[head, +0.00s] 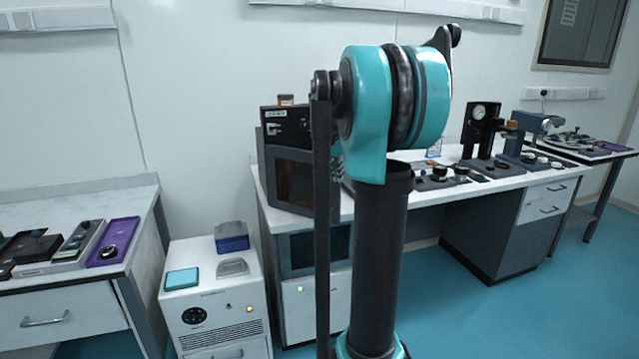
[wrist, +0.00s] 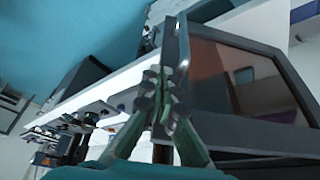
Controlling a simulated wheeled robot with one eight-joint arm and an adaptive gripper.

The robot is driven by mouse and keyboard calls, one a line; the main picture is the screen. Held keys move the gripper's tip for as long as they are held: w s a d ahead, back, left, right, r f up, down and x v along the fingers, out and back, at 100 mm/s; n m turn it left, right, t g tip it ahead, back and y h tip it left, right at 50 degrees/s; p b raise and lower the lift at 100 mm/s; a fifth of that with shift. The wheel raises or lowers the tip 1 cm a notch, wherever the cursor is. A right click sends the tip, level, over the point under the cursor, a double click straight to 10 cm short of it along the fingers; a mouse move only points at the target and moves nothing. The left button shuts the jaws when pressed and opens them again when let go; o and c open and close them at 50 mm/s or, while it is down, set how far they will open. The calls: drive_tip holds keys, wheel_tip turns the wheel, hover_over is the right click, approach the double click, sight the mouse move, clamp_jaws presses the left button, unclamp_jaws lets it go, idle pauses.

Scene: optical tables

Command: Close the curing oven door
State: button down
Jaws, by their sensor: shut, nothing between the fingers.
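The curing oven (head: 285,126) is a dark box on the left end of the long white-topped bench. Its door (head: 294,183) has a dark frame and a brownish window; my arm hides its right part. In the wrist view the framed door (wrist: 252,86) fills the right side, tilted in the picture. I cannot tell how far the door stands open. My gripper (wrist: 166,98) is shut and empty, its fingertips overlapping the near edge of the door frame in the picture. I cannot tell whether they touch it. The gripper is hidden in the head view.
The bench (head: 505,190) carries several instruments to the right of the oven. A white floor unit (head: 225,285) with small boxes on top stands left of it. A side table (head: 140,200) with trays is at the far left. The blue floor (head: 450,320) at right is clear.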

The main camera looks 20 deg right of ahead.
drive_tip(key=w+d+n+y, duration=0.1)
drive_tip(key=w+d+n, duration=0.2)
drive_tip(key=w, duration=0.4)
drive_tip(key=w+d+n+t+y, duration=0.1)
drive_tip(key=w+d+n, duration=0.2)
drive_tip(key=w, duration=0.5)
drive_tip(key=w+d+n+y, duration=0.1)
drive_tip(key=w+d+n, duration=0.2)
drive_tip(key=w+d, duration=0.2)
drive_tip(key=shift+w+n, duration=0.3)
drive_tip(key=shift+w, duration=0.9)
